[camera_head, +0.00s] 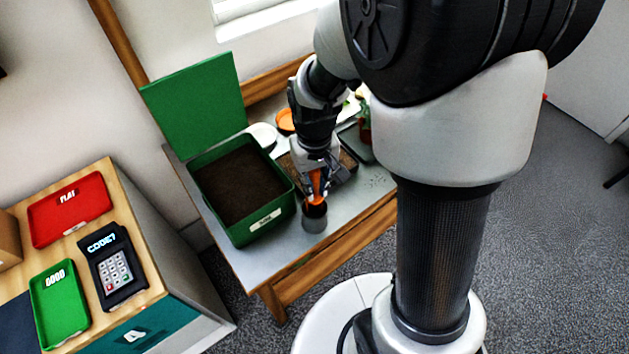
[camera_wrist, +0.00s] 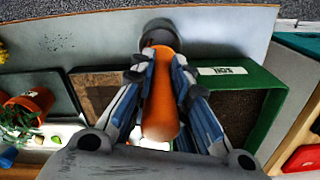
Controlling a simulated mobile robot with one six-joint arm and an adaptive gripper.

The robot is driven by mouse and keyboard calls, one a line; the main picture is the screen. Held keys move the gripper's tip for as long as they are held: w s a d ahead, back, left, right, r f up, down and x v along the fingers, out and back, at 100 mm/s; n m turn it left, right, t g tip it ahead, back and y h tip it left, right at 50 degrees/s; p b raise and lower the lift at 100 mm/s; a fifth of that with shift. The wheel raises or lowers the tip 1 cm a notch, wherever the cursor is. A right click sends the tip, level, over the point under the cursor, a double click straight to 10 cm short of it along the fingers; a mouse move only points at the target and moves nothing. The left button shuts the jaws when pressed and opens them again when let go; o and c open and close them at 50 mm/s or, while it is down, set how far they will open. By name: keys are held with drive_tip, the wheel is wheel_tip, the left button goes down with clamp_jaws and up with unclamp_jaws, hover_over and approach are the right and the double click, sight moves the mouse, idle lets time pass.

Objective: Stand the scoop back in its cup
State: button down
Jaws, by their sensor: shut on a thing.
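The orange scoop (camera_head: 317,182) is held between the fingers of my gripper (camera_head: 316,188), over the metal table. In the wrist view the scoop (camera_wrist: 160,105) runs lengthwise between the two shut fingers of my gripper (camera_wrist: 160,75). The grey cup (camera_head: 314,222) stands near the table's front edge, right below my gripper. The cup (camera_wrist: 158,28) also shows at the top of the wrist view, with the far end of the scoop at its mouth. How deep that end sits inside the cup is hidden.
A green bin (camera_head: 262,228) of dark soil, its green lid (camera_head: 196,105) raised, stands close left of the cup. A potted plant (camera_wrist: 30,102) and a dark tray (camera_wrist: 40,92) lie on the other side. A counter (camera_head: 140,240) with trays and a keypad stands left.

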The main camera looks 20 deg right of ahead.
sight(315, 193)
drive_tip(key=shift+f, duration=0.3)
idle(0.4)
drive_tip(key=shift+f+b, duration=0.5)
drive_tip(key=shift+f, duration=0.2)
drive_tip(key=shift+f+b, duration=0.35)
drive_tip(key=shift+b, duration=0.05)
drive_tip(key=shift+f, duration=0.25)
idle(0.5)
drive_tip(key=shift+f+b, duration=0.4)
drive_tip(key=shift+b, duration=0.05)
drive_tip(key=shift+f, duration=0.1)
idle(0.3)
drive_tip(key=shift+f+b, duration=0.4)
drive_tip(key=shift+f, duration=0.3)
idle(0.3)
